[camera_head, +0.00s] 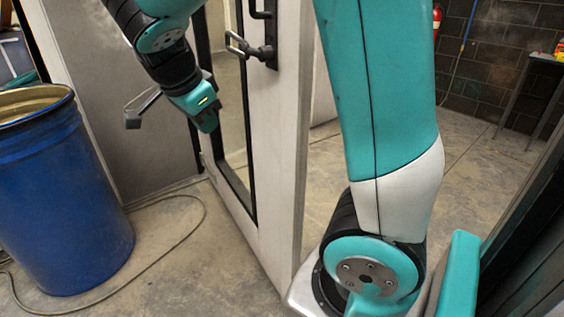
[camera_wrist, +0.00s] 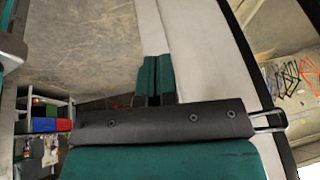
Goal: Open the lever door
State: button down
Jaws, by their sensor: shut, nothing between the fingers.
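The lever door (camera_head: 270,190) is a pale leaf with a black-edged window in the head view. Its free edge faces me, and the room beyond shows to its right, so it appears to stand open at an angle. The metal lever handle (camera_head: 240,46) is on its face near that edge, by a dark fitting. My gripper (camera_head: 209,122) is left of and below the lever, by the window side, apart from the lever. Whether it touches the leaf I cannot tell. In the wrist view the teal fingers (camera_wrist: 155,78) are together and empty, before a pale panel.
A blue drum (camera_head: 65,200) stands at the left on the concrete floor. A thin hose (camera_head: 190,235) lies beside it. A table (camera_head: 545,65) stands by the dark block wall at the far right. Shelving with red and blue bins (camera_wrist: 45,125) shows in the wrist view.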

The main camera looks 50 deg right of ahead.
jog(key=w+d+f+m+g+h+b, duration=0.1)
jog(key=d+f+m+h+b, duration=0.1)
jog(key=d+f+m, duration=0.3)
jog(key=m+g+h+b, duration=0.2)
jog(key=m+g+b, duration=0.2)
jog(key=m+b, duration=0.85)
send_near(291, 144)
jog(key=d+f+m+p, duration=0.1)
jog(key=s+d+f+m+p, duration=0.1)
jog(key=f, duration=0.1)
jog(key=d+f+m+p, duration=0.1)
jog(key=shift+s+f+m, duration=0.15)
jog(key=shift+s+m, duration=0.1)
jog(key=shift+s+d, duration=0.3)
jog(key=shift+d, duration=0.5)
